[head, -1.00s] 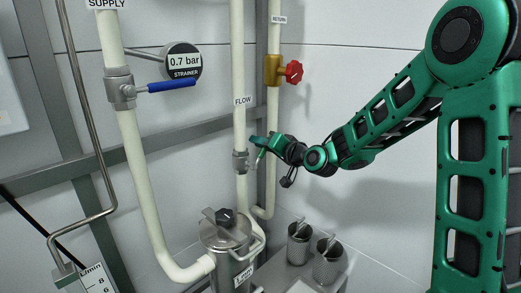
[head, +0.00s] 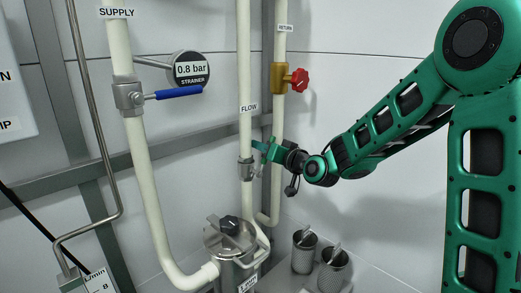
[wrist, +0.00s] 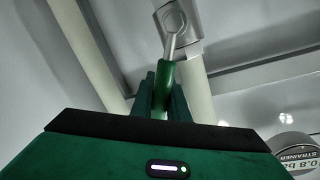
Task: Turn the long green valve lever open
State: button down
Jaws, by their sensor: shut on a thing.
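The green valve lever (wrist: 163,82) shows in the wrist view, running from a metal shank at the valve body (wrist: 172,20) down between my gripper's fingers. My gripper (head: 264,150) is shut on the green lever, just right of the flow pipe valve (head: 246,169) in the head view. There the green gripper hides most of the lever, so its exact angle is hard to tell. The valve sits on the pipe labelled FLOW (head: 249,107).
A blue lever (head: 179,92) on the SUPPLY pipe and a gauge reading 0.8 bar (head: 191,70) are at left. A red knob (head: 299,80) is on the RETURN pipe above my gripper. A lidded strainer pot (head: 230,238) and two metal cups (head: 304,252) stand below.

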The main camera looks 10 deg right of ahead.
jog(key=c, duration=1.7)
grip_release()
jog(key=shift+s+f, duration=0.1)
jog(key=shift+f, duration=0.15)
jog(key=shift+r, duration=0.1)
jog(key=shift+a+r, duration=0.1)
jog(key=shift+r, duration=0.05)
